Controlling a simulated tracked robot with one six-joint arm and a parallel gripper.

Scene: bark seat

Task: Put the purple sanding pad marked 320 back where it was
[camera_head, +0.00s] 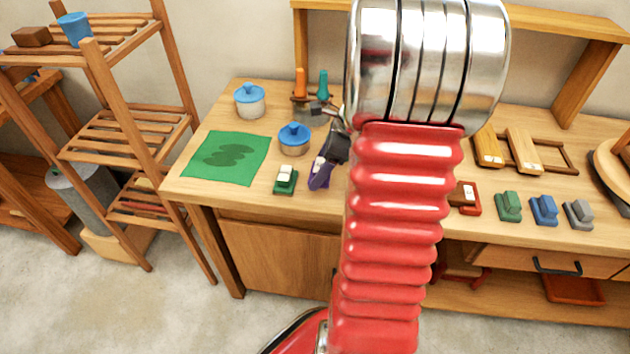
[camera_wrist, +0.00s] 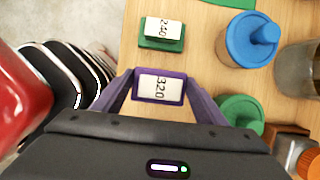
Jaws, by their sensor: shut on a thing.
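The purple sanding pad (camera_wrist: 160,87), its white label reading 320, is between my gripper's fingertips (camera_wrist: 161,91) in the wrist view. My gripper (camera_head: 328,163) is shut on it. In the head view the purple pad (camera_head: 319,174) is at the front left of the workbench, tilted and partly covered by the gripper. I cannot tell whether it touches the bench. A green pad (camera_wrist: 162,32) marked 240 lies beside it on the bench, apart from it; it also shows in the head view (camera_head: 285,181).
A red-brown pad (camera_head: 466,197), a green pad (camera_head: 508,207), a blue pad (camera_head: 544,210) and a grey pad (camera_head: 578,214) line the bench's right front. My arm hides the bench middle.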

